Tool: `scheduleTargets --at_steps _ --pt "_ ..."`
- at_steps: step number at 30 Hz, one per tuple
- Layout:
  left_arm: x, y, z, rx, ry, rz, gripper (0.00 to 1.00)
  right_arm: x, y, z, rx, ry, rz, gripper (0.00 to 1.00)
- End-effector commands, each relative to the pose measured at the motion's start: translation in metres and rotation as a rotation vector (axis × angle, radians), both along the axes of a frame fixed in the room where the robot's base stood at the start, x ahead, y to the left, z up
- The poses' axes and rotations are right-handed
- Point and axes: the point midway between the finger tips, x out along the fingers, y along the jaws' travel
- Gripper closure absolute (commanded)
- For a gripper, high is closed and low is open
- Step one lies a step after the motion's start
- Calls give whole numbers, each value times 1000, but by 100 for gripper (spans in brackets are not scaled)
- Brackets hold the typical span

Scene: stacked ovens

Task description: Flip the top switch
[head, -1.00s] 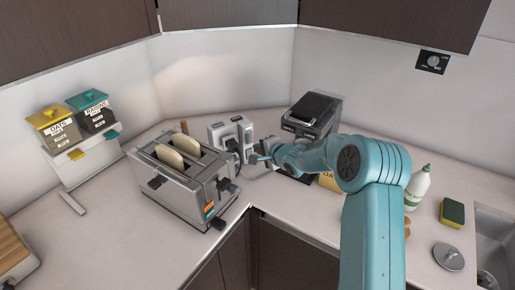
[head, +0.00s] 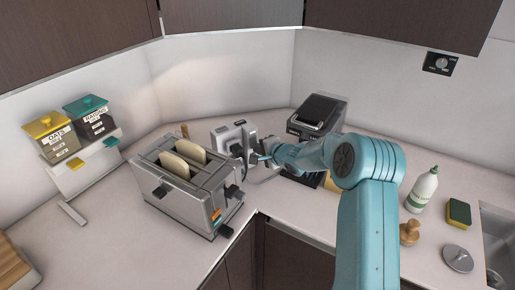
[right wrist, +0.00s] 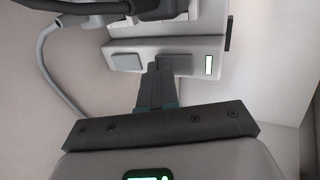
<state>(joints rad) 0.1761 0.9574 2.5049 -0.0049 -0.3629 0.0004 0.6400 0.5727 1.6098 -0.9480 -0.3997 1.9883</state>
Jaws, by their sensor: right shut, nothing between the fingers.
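A white-grey socket unit (head: 222,138) stands in the corner behind the toaster, with dark plugs on it. Which is the top one I cannot tell for sure. My right gripper (head: 262,157) is shut and empty beside the unit. Its closed fingertips (right wrist: 160,68) overlap the inner edge of the right-hand switch; contact cannot be told. My left gripper is not in view.
A silver toaster (head: 178,194) with bread stands left of the unit, close to my right gripper. A dark appliance (head: 318,113) stands behind my right arm. A grey cable (right wrist: 48,70) curves beside the unit. A bottle (head: 421,190) and sponge (head: 459,212) stand at right.

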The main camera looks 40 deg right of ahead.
Motion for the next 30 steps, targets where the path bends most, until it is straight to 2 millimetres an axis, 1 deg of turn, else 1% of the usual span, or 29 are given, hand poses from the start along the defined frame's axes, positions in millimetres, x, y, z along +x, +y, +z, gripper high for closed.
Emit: scheduleTargets --at_steps 7,10,13,14,15,23,30 --pt "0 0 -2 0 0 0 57 0 0 -1 0 -3 0 100" --pt "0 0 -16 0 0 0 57 3 0 -9 -4 -36 1 100" --pt "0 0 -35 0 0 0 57 8 -1 -15 -14 -99 1 100" --pt "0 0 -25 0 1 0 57 8 -1 -5 -13 -94 1 100" --pt "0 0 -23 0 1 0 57 8 0 -4 -13 -92 1 100" --pt "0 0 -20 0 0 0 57 10 1 -1 -12 -91 2 100" --pt "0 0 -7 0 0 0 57 10 1 11 -13 -95 4 100"
